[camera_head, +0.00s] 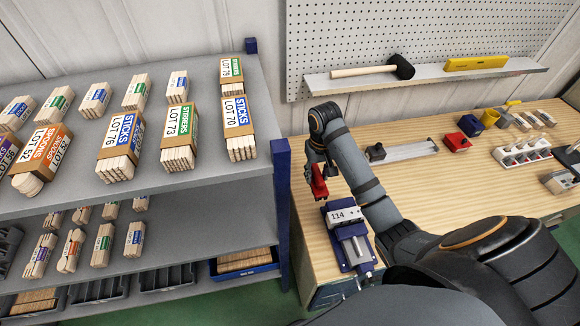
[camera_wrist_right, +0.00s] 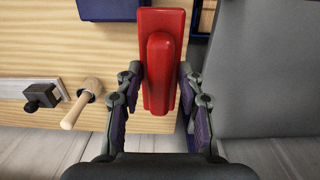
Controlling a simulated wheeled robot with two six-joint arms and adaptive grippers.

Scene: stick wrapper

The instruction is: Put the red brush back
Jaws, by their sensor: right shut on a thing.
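The red brush (camera_head: 319,183) is in my right gripper (camera_head: 316,170), near the left edge of the wooden workbench in the head view. In the right wrist view the red brush (camera_wrist_right: 161,62) stands out between the two fingers of the right gripper (camera_wrist_right: 155,100), which is shut on it. The fingers hide part of its sides. I cannot tell whether its underside touches the bench. My left gripper is not in view.
A blue vise (camera_head: 350,245) marked 114 sits just in front of the brush. The grey shelf (camera_head: 225,185) with bundled sticks stands close on the left. A rail with a dark clamp (camera_head: 376,152) and a red block (camera_head: 457,141) lie to the right. A mallet (camera_head: 372,71) rests on the back ledge.

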